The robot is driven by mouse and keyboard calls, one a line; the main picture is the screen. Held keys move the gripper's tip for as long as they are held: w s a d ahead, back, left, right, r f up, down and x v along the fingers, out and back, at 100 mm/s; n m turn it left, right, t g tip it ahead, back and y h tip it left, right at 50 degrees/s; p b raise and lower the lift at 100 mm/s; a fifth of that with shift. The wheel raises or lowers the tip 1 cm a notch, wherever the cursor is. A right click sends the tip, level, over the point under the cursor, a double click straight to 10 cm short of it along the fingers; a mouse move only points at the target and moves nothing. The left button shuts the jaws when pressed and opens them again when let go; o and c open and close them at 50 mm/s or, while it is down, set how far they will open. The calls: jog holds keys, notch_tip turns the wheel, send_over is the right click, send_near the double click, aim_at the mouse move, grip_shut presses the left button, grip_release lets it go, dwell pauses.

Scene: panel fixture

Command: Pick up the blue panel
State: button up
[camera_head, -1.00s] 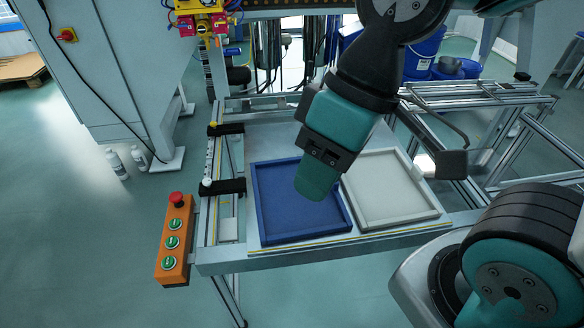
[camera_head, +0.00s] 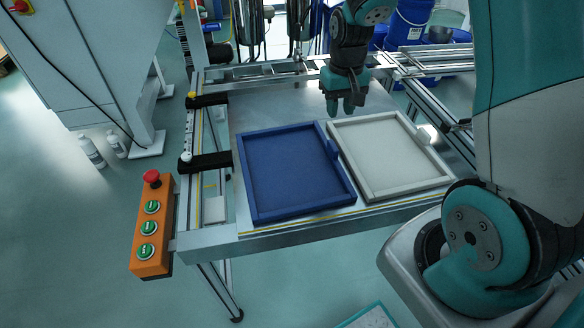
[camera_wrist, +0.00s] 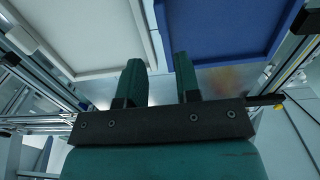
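The blue panel (camera_head: 295,172), a shallow tray with a raised rim, lies flat on the metal table of the fixture. It also shows at the upper right of the wrist view (camera_wrist: 225,30). My gripper (camera_head: 342,108) is behind the panels, near the back end of the gap between the blue and the white one. Its fingers point down in the head view. In the wrist view the two green fingers (camera_wrist: 159,64) stand apart with nothing held between them. Whether a fingertip touches a panel cannot be told.
A white panel (camera_head: 392,160) lies close to the right of the blue one. Black clamps (camera_head: 207,162) on a rail stand at the left. An orange button box (camera_head: 152,228) hangs at the front left corner. Bare table (camera_head: 262,105) lies behind the blue panel.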

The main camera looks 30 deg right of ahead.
aim_at(333, 145)
notch_tip(333, 145, down, 9)
jog(key=shift+a+f+b, duration=0.1)
jog(key=shift+f+b, duration=0.1)
jog(key=shift+b, duration=0.15)
jog(key=shift+w+f, duration=0.2)
jog(key=shift+f, duration=2.45)
grip_shut()
